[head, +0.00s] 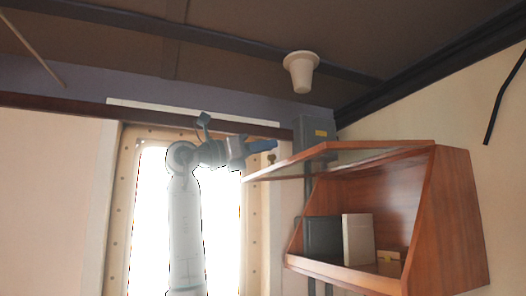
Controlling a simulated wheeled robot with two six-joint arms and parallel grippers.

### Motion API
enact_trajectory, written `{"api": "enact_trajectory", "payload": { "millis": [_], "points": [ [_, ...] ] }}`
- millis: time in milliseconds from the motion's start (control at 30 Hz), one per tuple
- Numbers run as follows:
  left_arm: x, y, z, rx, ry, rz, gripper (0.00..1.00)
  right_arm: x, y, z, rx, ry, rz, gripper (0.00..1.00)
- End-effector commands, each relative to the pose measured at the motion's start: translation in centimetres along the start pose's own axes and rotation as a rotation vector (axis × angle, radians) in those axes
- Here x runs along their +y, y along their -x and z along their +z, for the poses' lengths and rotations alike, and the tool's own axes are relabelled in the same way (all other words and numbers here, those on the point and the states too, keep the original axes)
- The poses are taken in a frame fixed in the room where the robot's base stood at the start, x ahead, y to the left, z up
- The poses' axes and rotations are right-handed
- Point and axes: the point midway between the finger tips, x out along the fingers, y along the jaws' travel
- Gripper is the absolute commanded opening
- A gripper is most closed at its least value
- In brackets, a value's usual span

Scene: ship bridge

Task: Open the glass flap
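The glass flap (292,162) is a wood-framed pane on the wooden wall cabinet (447,215) at the right. It stands raised, sticking out to the left from the cabinet's top, and the cabinet's front is uncovered. My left gripper (268,146), dark blue, is just above and left of the flap's outer edge. It points right. I cannot tell whether it touches the flap, and its fingers are too small and edge-on to show a gap. My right gripper is out of view.
Inside the cabinet stand a dark box (322,237), a pale book-like box (358,238) and a small tan box (389,262). A grey box (314,128) is on the wall behind the flap. A white cone-shaped fixture (301,72) hangs from the ceiling. A bright window is behind my arm.

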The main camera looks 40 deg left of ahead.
Motion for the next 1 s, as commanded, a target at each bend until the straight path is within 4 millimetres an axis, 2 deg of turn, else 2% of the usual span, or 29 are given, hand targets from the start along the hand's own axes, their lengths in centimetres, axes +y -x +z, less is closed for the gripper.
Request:
{"api": "enact_trajectory", "payload": {
  "millis": [33, 100, 133, 467, 567, 800, 1000],
  "points": [
    [0.0, 0.0, -0.1, 0.001, 0.000, 0.000, 0.25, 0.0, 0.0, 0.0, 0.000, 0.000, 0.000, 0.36],
    [0.0, 0.0, -0.1, 0.002, 0.000, 0.000, 0.38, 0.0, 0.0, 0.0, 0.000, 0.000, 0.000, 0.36],
    [0.0, 0.0, -0.1, 0.003, 0.000, -0.001, 0.40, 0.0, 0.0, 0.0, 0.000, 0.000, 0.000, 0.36],
    [0.0, 0.5, -0.3, 0.004, -0.001, 0.000, 0.40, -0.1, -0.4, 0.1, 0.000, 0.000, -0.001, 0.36],
    [0.0, 1.8, -0.5, 0.003, -0.002, 0.001, 0.40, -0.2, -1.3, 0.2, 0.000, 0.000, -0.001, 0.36],
    [0.1, 6.7, -0.6, 0.002, -0.001, 0.001, 0.40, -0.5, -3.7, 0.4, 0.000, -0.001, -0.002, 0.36],
    [0.1, 9.7, -0.4, 0.003, -0.001, -0.001, 0.40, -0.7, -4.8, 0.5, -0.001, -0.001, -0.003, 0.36]
  ]
}}
